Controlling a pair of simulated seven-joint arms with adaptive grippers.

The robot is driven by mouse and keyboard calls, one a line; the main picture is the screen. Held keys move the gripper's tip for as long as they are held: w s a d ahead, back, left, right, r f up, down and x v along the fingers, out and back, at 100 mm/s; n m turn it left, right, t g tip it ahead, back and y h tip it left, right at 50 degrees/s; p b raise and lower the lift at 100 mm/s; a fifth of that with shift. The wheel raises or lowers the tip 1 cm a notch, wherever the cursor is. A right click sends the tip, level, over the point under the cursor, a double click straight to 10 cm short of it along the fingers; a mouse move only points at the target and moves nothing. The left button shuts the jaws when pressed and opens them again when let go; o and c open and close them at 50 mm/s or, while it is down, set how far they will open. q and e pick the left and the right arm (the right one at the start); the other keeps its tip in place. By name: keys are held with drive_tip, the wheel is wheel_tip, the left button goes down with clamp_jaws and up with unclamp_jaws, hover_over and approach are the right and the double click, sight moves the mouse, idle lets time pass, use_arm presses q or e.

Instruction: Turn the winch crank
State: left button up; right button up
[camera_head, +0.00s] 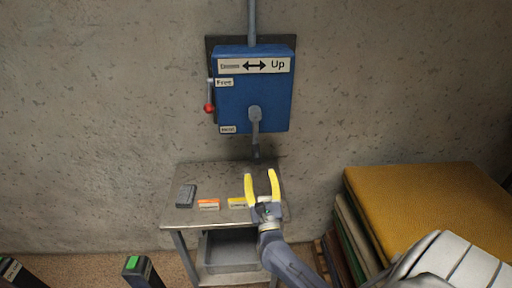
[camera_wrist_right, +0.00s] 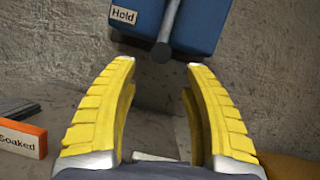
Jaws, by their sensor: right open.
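The blue winch box (camera_head: 270,88) is on the concrete wall, with an "Up" arrow label on top. Its grey crank (camera_head: 255,122) hangs down from the front, and the dark handle end reaches below the box. A red-knobbed lever (camera_head: 209,107) sits at the box's left side, between the "Free" and "Hold" labels. My right gripper (camera_head: 262,177) is open, its yellow fingers pointing up, below the crank. In the right wrist view the crank's round end (camera_wrist_right: 161,52) shows beyond and between the open fingertips, with nothing held. My left gripper is not in view.
A small metal table (camera_head: 180,218) stands under the winch with a dark grey block (camera_head: 186,196), an orange "Soaked" tag (camera_head: 208,204) and a yellow tag (camera_head: 238,202). Stacked rugs, ochre on top (camera_head: 425,205), fill the right. Green-topped posts (camera_head: 138,268) stand front left.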

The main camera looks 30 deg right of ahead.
sight(255, 145)
drive_tip(key=x, duration=1.2)
drive_tip(key=shift+o, duration=0.3)
clamp_jaws()
